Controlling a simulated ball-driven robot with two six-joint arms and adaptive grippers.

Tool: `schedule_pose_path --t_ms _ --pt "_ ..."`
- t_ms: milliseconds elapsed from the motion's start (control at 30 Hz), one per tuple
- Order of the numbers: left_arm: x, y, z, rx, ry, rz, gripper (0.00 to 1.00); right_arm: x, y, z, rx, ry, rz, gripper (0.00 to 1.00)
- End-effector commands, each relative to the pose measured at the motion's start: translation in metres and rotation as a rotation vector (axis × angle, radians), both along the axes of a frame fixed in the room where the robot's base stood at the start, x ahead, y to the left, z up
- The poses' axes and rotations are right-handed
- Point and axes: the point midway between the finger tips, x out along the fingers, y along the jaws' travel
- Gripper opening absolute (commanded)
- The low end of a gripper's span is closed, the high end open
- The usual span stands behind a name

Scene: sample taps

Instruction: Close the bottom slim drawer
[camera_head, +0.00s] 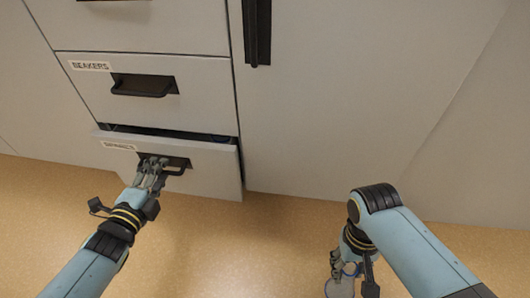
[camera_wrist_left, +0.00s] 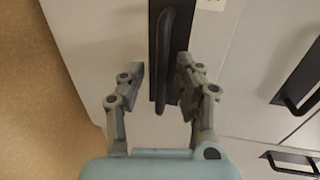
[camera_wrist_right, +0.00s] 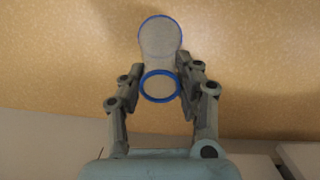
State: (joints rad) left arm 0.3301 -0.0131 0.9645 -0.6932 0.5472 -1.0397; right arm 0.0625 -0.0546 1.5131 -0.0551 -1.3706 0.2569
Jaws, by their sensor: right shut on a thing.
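The bottom slim drawer (camera_head: 216,163) is pulled out a little, with a dark gap along its top edge. Its black handle (camera_head: 178,164) is partly hidden by my left gripper (camera_head: 152,166). In the left wrist view the fingers of my left gripper (camera_wrist_left: 160,72) stand apart on either side of the handle (camera_wrist_left: 166,50), with a gap visible on the left side. My right gripper (camera_head: 345,264) is low at the right, away from the drawer. In the right wrist view it (camera_wrist_right: 160,78) is shut on a greyish see-through vessel with blue rims (camera_wrist_right: 160,50).
Above is a closed drawer (camera_head: 205,90) labelled "BEAKERS" with a black handle. A tall pale cabinet door (camera_head: 330,110) with a dark upright handle (camera_head: 257,35) stands to the right. The tan floor (camera_head: 230,245) between my arms is clear.

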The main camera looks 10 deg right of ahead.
Motion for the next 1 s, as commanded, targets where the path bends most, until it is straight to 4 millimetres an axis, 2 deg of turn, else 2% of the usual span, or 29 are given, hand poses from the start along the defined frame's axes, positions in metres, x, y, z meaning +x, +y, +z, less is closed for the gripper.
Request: schedule_pose_path --t_ms 367,600,1000 --pt "0.0064 -0.0021 -0.0007 0.0 0.0 0.0 0.32 -0.0012 -0.0001 -0.0026 0.0 0.003 0.0 0.05" --pt "0.0061 -0.002 -0.0008 0.0 0.0 0.0 0.01 -0.0014 -0.0001 -0.0027 0.0 0.003 0.0 0.05" --pt "0.0058 -0.0018 -0.0012 0.0 0.001 0.0 0.0 -0.0014 -0.0001 -0.0027 0.0 0.003 0.0 0.05"
